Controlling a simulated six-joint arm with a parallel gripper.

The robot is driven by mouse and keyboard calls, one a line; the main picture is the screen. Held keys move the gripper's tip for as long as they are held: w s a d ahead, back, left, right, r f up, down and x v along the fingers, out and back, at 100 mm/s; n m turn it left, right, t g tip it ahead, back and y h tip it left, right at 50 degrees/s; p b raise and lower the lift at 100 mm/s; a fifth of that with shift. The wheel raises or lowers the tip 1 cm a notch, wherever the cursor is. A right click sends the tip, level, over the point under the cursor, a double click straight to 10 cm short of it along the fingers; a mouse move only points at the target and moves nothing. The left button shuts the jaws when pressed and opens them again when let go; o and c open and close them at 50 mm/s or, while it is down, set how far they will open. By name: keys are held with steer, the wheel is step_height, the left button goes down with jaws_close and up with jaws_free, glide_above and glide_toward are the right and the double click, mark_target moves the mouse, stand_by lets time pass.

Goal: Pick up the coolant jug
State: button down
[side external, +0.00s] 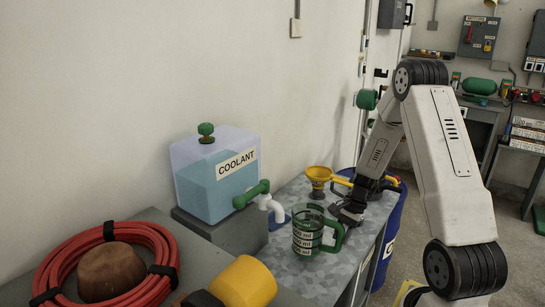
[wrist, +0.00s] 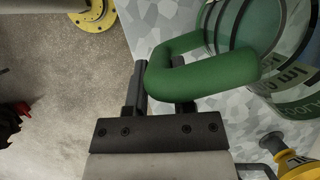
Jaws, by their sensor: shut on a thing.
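The coolant jug (side external: 303,238) is a clear measuring jug with green bands and a thick green handle on its right. It looks upright on the patterned metal bench top (side external: 285,265); I cannot tell whether its base touches. In the wrist view the jug (wrist: 270,60) is at the upper right, partly cut off. Its green handle (wrist: 205,70) crosses between the dark fingers of my gripper (wrist: 160,90). My gripper (side external: 347,217) reaches in from the right and is shut on the handle. The handle hides part of the fingers in the wrist view.
A blue coolant tank (side external: 215,180) with a green tap (side external: 250,194) and white spout stands left of the jug. A yellow funnel (side external: 319,178) is behind. A blue drum (side external: 392,235) stands right of the bench. A red coiled hose (side external: 105,265) lies in front left.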

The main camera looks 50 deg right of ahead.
steer(key=s+d, duration=0.2)
steer(key=d, duration=0.4)
steer(key=shift+d, duration=0.35)
steer(key=shift+r, duration=0.1)
